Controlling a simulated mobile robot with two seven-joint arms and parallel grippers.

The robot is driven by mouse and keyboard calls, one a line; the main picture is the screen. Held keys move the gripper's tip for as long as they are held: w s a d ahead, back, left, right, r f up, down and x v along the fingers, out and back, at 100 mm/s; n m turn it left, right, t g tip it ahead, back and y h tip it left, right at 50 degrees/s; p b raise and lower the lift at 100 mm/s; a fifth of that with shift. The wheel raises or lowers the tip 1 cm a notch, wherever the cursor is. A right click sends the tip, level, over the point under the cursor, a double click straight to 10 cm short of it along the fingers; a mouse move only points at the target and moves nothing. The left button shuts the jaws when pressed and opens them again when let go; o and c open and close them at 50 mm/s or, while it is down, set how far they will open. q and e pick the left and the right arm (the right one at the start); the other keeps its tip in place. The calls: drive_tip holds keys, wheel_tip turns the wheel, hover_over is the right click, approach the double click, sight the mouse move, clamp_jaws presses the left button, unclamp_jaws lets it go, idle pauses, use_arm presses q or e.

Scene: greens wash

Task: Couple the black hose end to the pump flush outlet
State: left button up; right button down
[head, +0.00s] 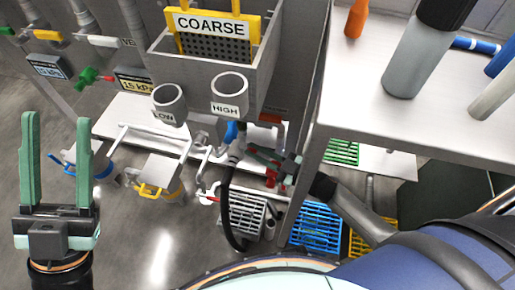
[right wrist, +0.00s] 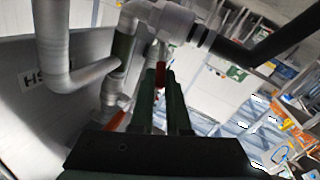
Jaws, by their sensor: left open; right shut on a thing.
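The black hose (head: 226,200) rises from the floor, and its upper end (head: 236,152) meets the grey-white pipework below the HIGH pipe. In the right wrist view, the black hose (right wrist: 268,45) runs into a pale fitting (right wrist: 172,22), which looks like the outlet; the ends appear in line and touching, but I cannot tell whether they are locked. My right gripper (head: 257,153) is beside this joint, with its green fingers (right wrist: 161,80) shut on a small red part (right wrist: 162,66), apparently a lever. My left gripper (head: 56,118) is open and empty, away from the pipework.
A grey tank with a yellow COARSE strainer (head: 212,24) stands behind the pipework. A white worktop (head: 400,115) with bottles is at the right. Blue (head: 318,228) and yellow crates stand below it.

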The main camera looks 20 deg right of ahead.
drive_tip(key=c, duration=0.9)
unclamp_jaws()
drive_tip(key=shift+w+d, duration=0.1)
